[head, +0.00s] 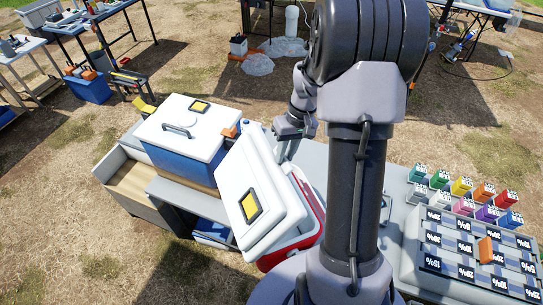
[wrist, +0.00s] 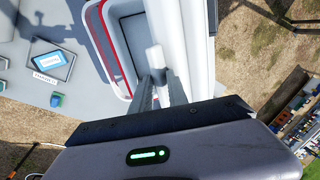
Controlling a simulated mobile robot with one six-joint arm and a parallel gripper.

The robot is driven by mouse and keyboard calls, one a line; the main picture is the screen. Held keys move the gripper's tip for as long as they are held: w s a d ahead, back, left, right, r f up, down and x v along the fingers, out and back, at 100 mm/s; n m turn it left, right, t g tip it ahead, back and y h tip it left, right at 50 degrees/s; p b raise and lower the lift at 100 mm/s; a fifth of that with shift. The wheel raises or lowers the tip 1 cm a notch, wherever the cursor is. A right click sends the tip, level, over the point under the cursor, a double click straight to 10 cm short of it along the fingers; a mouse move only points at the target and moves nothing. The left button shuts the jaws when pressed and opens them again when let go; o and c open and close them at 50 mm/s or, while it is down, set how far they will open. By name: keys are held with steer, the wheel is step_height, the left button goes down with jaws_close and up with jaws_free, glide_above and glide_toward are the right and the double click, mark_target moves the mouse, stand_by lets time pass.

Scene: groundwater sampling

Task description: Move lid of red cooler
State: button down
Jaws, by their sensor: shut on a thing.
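The red cooler (head: 311,228) stands on the grey table, partly hidden behind its white lid (head: 268,180) with a yellow label. The lid is tilted up and off to the left, so the cooler's opening shows along the right. My gripper (head: 284,148) is at the lid's far side, its fingertips partly hidden in the head view. In the wrist view my gripper (wrist: 161,88) is shut on a white handle-like part (wrist: 154,56) of the lid (wrist: 172,28). The red cooler's rim (wrist: 104,44) and grey inside lie just left of the fingers.
A blue cooler (head: 179,150) with its white lid on stands close left of the tilted lid. A grey case (head: 410,270) with a rack of labelled slots and several coloured blocks is at right. A small tray (wrist: 53,59) lies on the table left of the red cooler in the wrist view.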

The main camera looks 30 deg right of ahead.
steer(key=shift+s+d+f, duration=0.15)
steer(key=shift+d+f, duration=0.5)
steer(key=shift+d, duration=0.05)
steer(key=c, duration=1.4)
jaws_free()
steer(key=shift+c, duration=0.2)
steer(key=p+v, duration=0.1)
steer(key=v, duration=1.6)
steer(key=shift+r, duration=0.25)
